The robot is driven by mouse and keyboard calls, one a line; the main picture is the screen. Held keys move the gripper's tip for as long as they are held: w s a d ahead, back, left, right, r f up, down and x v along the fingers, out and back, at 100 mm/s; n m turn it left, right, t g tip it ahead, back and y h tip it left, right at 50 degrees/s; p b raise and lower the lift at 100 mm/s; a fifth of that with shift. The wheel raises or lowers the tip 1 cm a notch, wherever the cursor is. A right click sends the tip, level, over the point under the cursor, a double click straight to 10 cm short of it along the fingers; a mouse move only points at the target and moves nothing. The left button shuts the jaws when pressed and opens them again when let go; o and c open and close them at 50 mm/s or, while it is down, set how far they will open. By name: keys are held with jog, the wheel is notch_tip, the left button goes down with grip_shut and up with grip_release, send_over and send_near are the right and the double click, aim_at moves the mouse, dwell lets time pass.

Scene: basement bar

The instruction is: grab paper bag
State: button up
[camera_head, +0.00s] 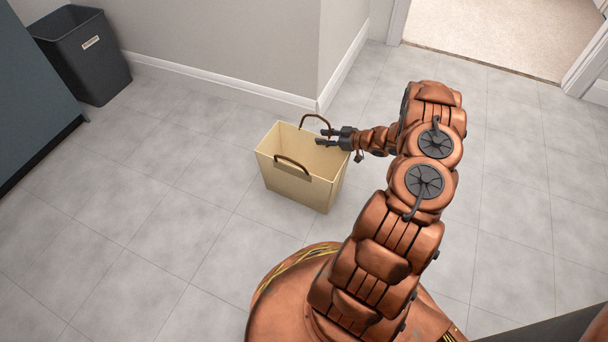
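A tan paper bag (290,188) with two brown handles stands upright and open on the tiled floor, in the middle of the head view. One handle (292,160) arches over the near rim and the other (315,122) over the far rim. My gripper (321,137) reaches in from the right, over the bag's right rim and close to the far handle. Its two fingers point left and look parted, with nothing visible between them. I cannot tell whether a finger touches the far handle or the rim.
A dark bin (88,62) stands at the upper left beside a dark cabinet (35,90). A wall corner with white baseboard (318,104) is just behind the bag. A doorway to a carpeted floor (500,35) is at the upper right. The floor left of the bag is clear.

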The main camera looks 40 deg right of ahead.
grip_shut()
dwell(0.6)
